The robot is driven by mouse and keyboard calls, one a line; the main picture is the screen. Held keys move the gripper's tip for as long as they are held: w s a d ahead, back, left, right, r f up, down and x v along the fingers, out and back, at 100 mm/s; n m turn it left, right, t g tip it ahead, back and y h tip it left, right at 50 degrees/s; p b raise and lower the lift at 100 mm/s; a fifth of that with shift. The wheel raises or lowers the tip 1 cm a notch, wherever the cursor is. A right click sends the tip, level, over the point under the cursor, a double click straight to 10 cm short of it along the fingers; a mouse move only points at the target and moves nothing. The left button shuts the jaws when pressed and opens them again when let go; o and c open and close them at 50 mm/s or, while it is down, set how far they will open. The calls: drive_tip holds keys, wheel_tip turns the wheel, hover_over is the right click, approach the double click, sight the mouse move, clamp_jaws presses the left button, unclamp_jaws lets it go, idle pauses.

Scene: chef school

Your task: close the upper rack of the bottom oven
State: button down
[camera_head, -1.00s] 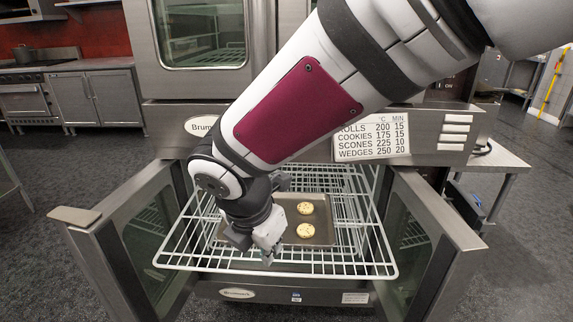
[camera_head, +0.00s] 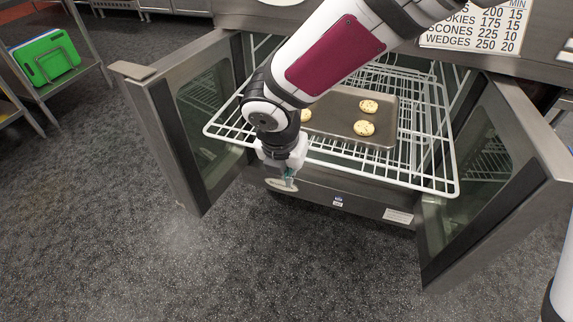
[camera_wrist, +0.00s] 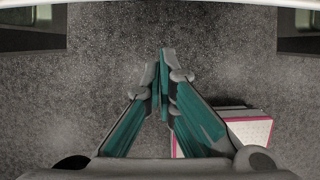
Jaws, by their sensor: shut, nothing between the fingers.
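The upper rack (camera_head: 432,181) of the bottom oven is a white wire shelf pulled out between two open doors. A dark baking tray (camera_head: 340,128) with several cookies (camera_head: 364,128) lies on it. My gripper (camera_head: 288,180) is shut and empty, pointing down at the rack's front edge, left of its middle. I cannot tell whether it touches the rack. My arm hides part of the rack and tray. In the wrist view my gripper's teal fingers (camera_wrist: 164,55) meet above the dark floor.
The left oven door (camera_head: 180,130) and right oven door (camera_head: 490,180) stand open on either side of the rack. A metal shelf unit with green boards (camera_head: 46,58) stands at far left. The speckled floor (camera_head: 250,270) in front is clear.

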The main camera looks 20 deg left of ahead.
drive_tip(key=w, duration=0.4)
drive_tip(key=shift+f, duration=0.25)
drive_tip(key=shift+w, duration=0.1)
